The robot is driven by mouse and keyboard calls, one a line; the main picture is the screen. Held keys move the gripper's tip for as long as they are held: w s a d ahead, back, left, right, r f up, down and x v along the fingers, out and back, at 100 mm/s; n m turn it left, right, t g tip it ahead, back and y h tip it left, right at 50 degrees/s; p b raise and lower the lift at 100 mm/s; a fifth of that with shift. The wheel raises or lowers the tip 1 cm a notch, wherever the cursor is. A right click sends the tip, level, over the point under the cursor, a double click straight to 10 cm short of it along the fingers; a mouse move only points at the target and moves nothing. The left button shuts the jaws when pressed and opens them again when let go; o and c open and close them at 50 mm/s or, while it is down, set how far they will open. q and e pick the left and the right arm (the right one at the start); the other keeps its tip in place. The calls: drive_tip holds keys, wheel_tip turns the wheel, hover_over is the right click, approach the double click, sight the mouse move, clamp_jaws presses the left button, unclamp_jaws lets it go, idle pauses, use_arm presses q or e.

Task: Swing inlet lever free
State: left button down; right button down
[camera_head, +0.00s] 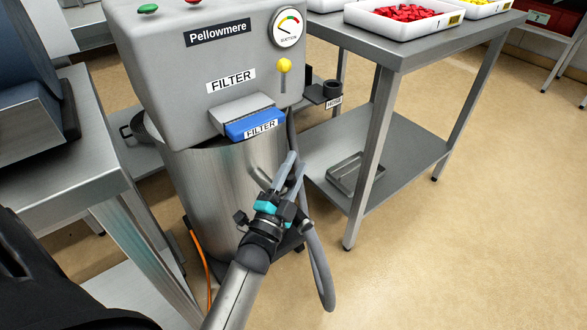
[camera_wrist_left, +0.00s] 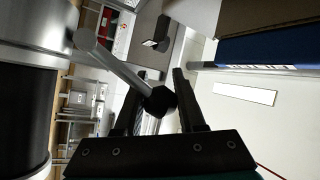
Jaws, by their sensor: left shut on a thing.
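The inlet lever shows in the left wrist view as a grey rod (camera_wrist_left: 118,64) with a black knob (camera_wrist_left: 160,99) at its end. The knob lies between the two dark fingers of my left gripper (camera_wrist_left: 159,78), which is shut on it. In the head view my left gripper (camera_head: 291,172) is in front of the steel drum (camera_head: 205,185) of the Pellowmere unit (camera_head: 185,65), below the blue filter drawer (camera_head: 256,123). My right gripper is not in view.
A grey hose (camera_head: 318,265) hangs close to the right of my left gripper. A steel table (camera_head: 400,50) with trays stands at the right, and a bench (camera_head: 60,125) at the left. An orange cable (camera_head: 199,250) runs beside the drum. The floor at the right front is clear.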

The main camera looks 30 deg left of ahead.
use_arm(q)
drive_tip(key=c, duration=0.8)
unclamp_jaws()
drive_tip(key=shift+d, duration=0.1)
drive_tip(key=shift+s+f, duration=0.15)
drive_tip(key=shift+s, duration=0.15)
drive_tip(key=p+v, duration=0.3)
drive_tip(key=v, duration=1.1)
drive_tip(key=shift+s+f, duration=0.15)
drive_tip(key=shift+s, duration=0.15)
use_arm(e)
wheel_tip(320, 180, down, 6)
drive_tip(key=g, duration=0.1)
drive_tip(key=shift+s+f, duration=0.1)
